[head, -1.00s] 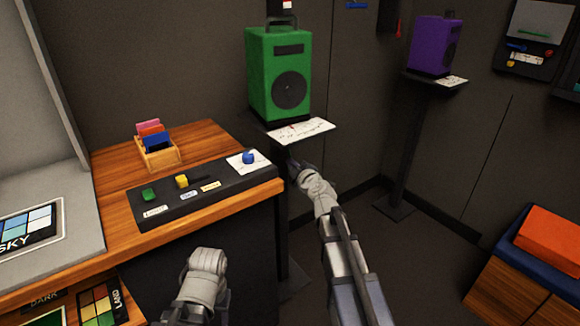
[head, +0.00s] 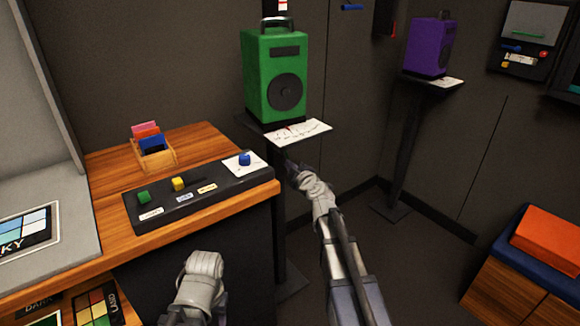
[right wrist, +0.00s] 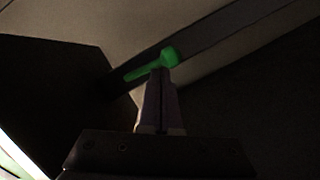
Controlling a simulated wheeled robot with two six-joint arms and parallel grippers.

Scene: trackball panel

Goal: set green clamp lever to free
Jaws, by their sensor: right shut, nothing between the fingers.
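The green clamp lever (right wrist: 143,72) shows in the right wrist view as a thin bar with a round knob at its right end. It lies against a dark post (right wrist: 225,38). My right gripper (right wrist: 168,74) is shut and empty, its fingertips at the knob in the picture; I cannot tell if they touch it. In the head view, my right gripper (head: 289,164) is just below the shelf under the green speaker (head: 275,75), by its stand post (head: 278,225). The lever cannot be made out there. My left arm shows at the bottom, but its fingers do not.
A wooden desk (head: 95,240) with a black control panel (head: 215,190) stands left of my right arm. A paper (head: 300,132) lies on the speaker shelf above the gripper. A purple speaker (head: 430,48) stands on another post at right. Floor between is clear.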

